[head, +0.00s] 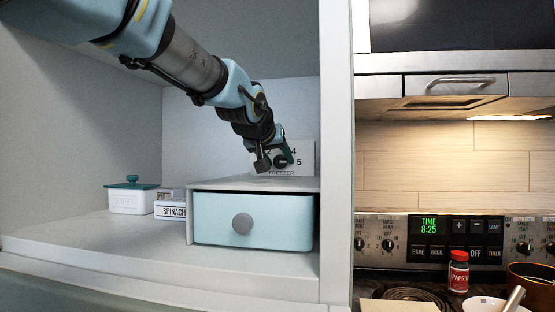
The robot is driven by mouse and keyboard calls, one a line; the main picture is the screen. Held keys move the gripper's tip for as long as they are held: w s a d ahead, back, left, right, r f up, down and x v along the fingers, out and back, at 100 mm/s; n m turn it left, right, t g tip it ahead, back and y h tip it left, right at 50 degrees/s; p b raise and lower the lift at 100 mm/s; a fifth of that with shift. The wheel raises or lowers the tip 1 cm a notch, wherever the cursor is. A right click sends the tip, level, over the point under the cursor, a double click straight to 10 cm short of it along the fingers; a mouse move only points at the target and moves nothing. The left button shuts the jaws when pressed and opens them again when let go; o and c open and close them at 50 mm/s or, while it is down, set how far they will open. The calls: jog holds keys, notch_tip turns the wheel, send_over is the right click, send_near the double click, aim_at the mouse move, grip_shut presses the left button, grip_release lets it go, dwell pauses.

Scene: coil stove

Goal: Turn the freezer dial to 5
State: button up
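The freezer dial plate (304,165) is a pale panel on the back wall of the open compartment. The figures 4 and 5 show on its right side, and the word FREEZER shows along its bottom. The dark dial (285,159) is partly hidden behind my gripper. My gripper (268,162) reaches in from the upper left and is right at the dial. I cannot tell if it touches the dial or how its fingers stand. The dial's pointer cannot be made out, so its setting is unclear.
A light blue drawer (281,223) with a round grey knob sits below the dial. A white tub with a green lid (131,198) and a spinach box (170,210) stand to its left. The compartment's right wall (336,150) divides it from the stove panel (455,242).

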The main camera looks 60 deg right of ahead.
jog(key=b+v, duration=0.4)
jog(key=v, duration=0.6)
jog(key=shift+s+a+r, duration=0.1)
jog(key=shift+a+r, duration=0.15)
jog(key=shift+a, duration=0.1)
